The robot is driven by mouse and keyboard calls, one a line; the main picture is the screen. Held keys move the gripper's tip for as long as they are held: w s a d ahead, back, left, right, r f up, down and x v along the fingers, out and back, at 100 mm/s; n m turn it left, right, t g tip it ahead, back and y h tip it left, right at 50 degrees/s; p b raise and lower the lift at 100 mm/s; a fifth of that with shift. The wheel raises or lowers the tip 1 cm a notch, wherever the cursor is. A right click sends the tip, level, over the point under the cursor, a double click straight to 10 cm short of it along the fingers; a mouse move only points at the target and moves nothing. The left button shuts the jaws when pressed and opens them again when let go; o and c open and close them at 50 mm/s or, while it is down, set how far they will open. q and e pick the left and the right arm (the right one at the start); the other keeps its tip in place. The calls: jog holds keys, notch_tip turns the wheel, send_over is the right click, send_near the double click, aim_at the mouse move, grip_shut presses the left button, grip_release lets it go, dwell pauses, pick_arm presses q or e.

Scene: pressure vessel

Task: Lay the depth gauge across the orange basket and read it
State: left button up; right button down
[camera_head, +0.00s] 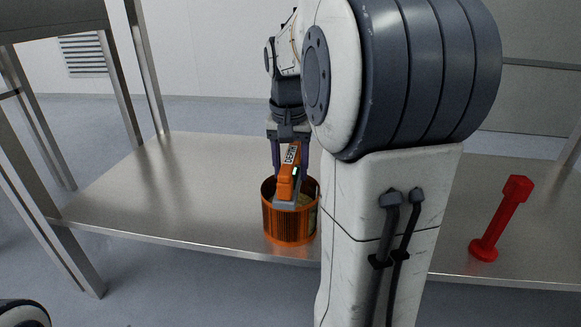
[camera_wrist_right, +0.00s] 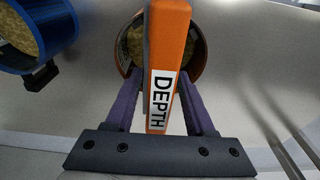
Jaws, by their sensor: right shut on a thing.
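The depth gauge (camera_head: 287,183) is an orange bar with a white DEPTH label and a grey foot at its lower end. My right gripper (camera_head: 290,175) is shut on it, over the orange basket (camera_head: 288,228) on the metal shelf. In the head view the grey foot overlaps the basket's mouth; I cannot tell whether it touches the rim. In the right wrist view the gauge (camera_wrist_right: 170,45) stands between the purple fingers of my gripper (camera_wrist_right: 160,78) and hides much of the orange basket (camera_wrist_right: 202,58), which has tan material inside. My left gripper is not in view.
A red tool-like piece (camera_head: 499,222) with a round base stands on the shelf (camera_head: 170,190) at the right. A blue basket (camera_wrist_right: 62,52) with tan material is at the left in the wrist view. The shelf left of the orange basket is bare. My right arm hides the middle.

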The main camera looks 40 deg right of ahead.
aim_at(290, 155)
jog(key=shift+f, duration=0.45)
jog(key=shift+c, duration=0.9)
grip_release()
jog(key=r+p, duration=0.4)
jog(key=r, duration=0.1)
jog(key=r+p, duration=0.2)
jog(key=shift+s+a+r, duration=0.3)
jog(key=shift+a+r, duration=0.05)
jog(key=shift+f, duration=0.1)
